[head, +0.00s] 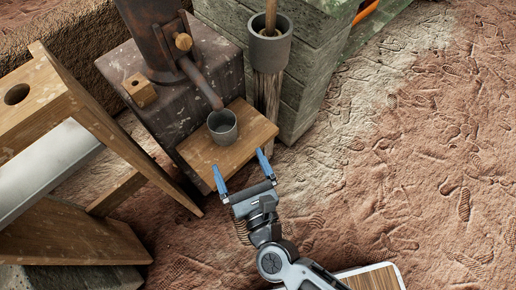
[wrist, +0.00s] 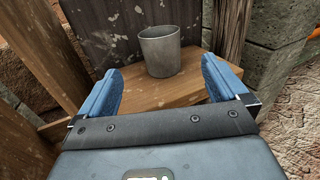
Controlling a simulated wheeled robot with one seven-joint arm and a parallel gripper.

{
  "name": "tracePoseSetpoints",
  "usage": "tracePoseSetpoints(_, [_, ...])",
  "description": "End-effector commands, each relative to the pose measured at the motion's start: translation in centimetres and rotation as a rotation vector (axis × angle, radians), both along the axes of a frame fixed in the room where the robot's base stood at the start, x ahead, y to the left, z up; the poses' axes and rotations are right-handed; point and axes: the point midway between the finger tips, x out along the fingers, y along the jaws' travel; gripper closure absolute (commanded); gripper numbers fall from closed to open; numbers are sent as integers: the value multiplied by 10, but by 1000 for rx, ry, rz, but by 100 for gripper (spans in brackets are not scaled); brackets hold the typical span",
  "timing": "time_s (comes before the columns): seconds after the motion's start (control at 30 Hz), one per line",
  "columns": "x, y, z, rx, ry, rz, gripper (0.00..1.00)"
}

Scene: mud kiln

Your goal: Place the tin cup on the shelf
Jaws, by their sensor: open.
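The grey tin cup (head: 222,127) stands upright on a small wooden shelf (head: 245,146) in the head view, below the end of a slanted pipe. In the wrist view the cup (wrist: 161,52) stands on the shelf (wrist: 146,98), centred beyond my fingers. My gripper (head: 242,172) is open, its two blue fingers spread at the shelf's front edge. The cup is apart from both fingers, and nothing is between them. In the wrist view the blue fingers (wrist: 162,90) frame the cup at left and right.
A dark block (head: 205,70) with a rusty metal vessel (head: 150,35) stands behind the shelf. A wooden frame (head: 110,110) is close on the left. A post with a grey pot (head: 269,50) and stone blocks (head: 305,60) stand at the right. Open dirt ground (head: 420,150) lies right.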

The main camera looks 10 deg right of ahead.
Motion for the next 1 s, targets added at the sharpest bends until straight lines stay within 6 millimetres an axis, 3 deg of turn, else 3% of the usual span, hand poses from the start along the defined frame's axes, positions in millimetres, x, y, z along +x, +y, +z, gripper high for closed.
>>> tracePoseSetpoints(0.23, [-2, -3, 0, -15, -3, -1, 0])
tracePoseSetpoints(0.37, [-17, -26, 4, -173, -39, -10, 0])
tracePoseSetpoints(0.47, [-42, -60, 14, -443, -92, -21, 0])
tracePoseSetpoints(0.7, [-122, -137, 57, -1309, -210, -25, 0])
tracePoseSetpoints(1.0, [-213, -189, 126, -2396, -261, 137, 0])
